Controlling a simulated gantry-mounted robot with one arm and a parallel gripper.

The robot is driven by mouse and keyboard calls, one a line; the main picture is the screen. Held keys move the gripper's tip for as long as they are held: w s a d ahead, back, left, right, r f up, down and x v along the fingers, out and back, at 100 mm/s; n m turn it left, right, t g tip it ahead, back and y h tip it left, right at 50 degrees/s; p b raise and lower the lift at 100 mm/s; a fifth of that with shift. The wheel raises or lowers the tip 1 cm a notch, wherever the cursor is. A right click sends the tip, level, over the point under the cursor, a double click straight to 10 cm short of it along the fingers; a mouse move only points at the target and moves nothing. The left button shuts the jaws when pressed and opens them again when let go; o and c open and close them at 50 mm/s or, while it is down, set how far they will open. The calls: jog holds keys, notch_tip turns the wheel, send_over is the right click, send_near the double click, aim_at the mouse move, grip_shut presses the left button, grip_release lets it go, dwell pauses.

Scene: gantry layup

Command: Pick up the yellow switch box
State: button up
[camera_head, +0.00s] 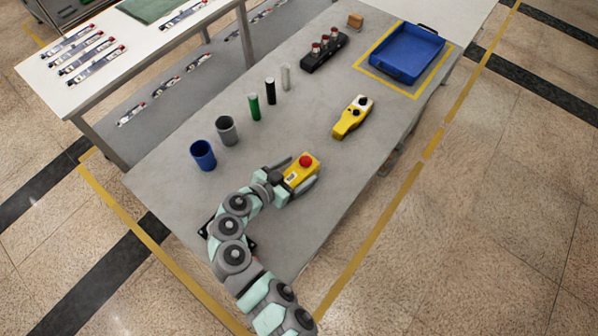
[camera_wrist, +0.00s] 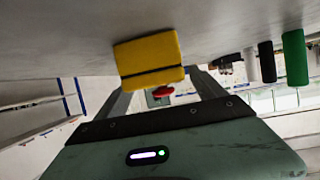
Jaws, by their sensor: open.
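A yellow box with a red mushroom button (camera_head: 297,175) lies on the grey table, near its front edge. My gripper (camera_head: 303,170) is open, with one finger on each side of this box in the head view. In the wrist view, the yellow box (camera_wrist: 148,53) shows at and beyond the fingertips of my gripper (camera_wrist: 163,84), with its red button (camera_wrist: 162,92) between the fingers. I cannot tell whether a finger touches it. A second yellow unit with black buttons (camera_head: 352,117) lies farther along the table, apart from my gripper.
A blue cup (camera_head: 203,155), grey cup (camera_head: 227,131), and green, black and pale cylinders (camera_head: 254,107) stand left of the box. A black block with red-topped parts (camera_head: 323,52), a small brown block (camera_head: 355,20) and a blue tray (camera_head: 406,52) are at the far end.

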jog(key=shift+w+d+f, duration=0.25)
jog(key=shift+w+d, duration=0.1)
jog(key=shift+c, duration=0.3)
jog(key=c, duration=1.6)
jog(key=shift+r, duration=0.1)
